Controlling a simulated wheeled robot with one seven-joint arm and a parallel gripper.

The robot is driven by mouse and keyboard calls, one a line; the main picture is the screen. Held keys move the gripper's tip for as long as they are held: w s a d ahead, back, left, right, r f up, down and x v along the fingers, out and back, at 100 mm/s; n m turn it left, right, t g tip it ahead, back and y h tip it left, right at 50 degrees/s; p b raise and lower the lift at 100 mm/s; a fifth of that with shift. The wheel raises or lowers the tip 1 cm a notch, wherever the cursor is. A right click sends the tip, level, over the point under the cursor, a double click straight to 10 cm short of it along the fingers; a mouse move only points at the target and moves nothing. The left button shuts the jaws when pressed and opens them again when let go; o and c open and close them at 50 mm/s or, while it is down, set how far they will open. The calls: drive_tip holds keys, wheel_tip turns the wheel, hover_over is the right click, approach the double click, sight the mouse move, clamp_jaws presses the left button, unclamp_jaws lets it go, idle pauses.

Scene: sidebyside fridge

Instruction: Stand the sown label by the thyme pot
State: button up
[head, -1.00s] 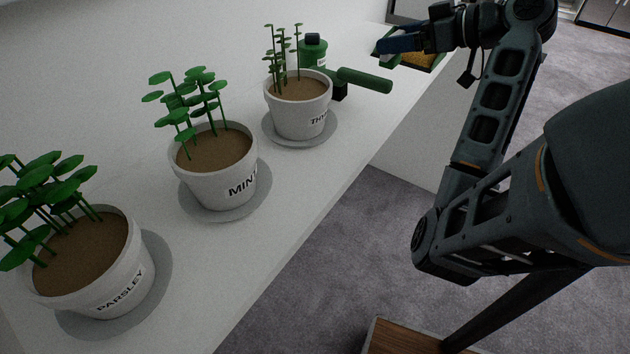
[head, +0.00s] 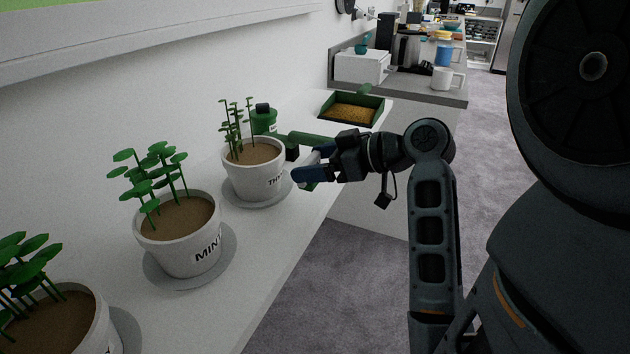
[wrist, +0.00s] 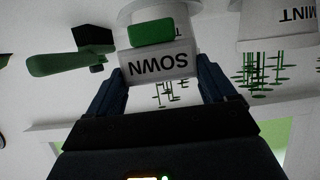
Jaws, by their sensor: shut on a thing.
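My gripper (head: 301,173) is beside the thyme pot (head: 254,178), just to its right and above the white counter. In the wrist view it is shut on the sown label (wrist: 158,66), a white plate lettered SOWN with a green block on one edge. The lettering appears upside down in that view. In the head view the fingers hide most of the label. The thyme pot is white with brown soil, stands on a grey saucer, and shows partly behind the label in the wrist view (wrist: 146,12).
The mint pot (head: 183,246) and another plant pot (head: 85,325) stand nearer along the counter. A green container (head: 264,122) and a green handle-like object (head: 315,140) are behind the thyme pot. A green tray (head: 380,110) stands farther back. The counter's front edge drops to carpet.

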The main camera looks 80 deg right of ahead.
drive_tip(key=shift+a+f, duration=0.25)
drive_tip(key=shift+f, duration=1.9)
drive_tip(key=shift+f, duration=0.2)
drive_tip(key=o, duration=0.8)
drive_tip(key=shift+o, duration=0.2)
drive_tip(key=shift+r, duration=0.1)
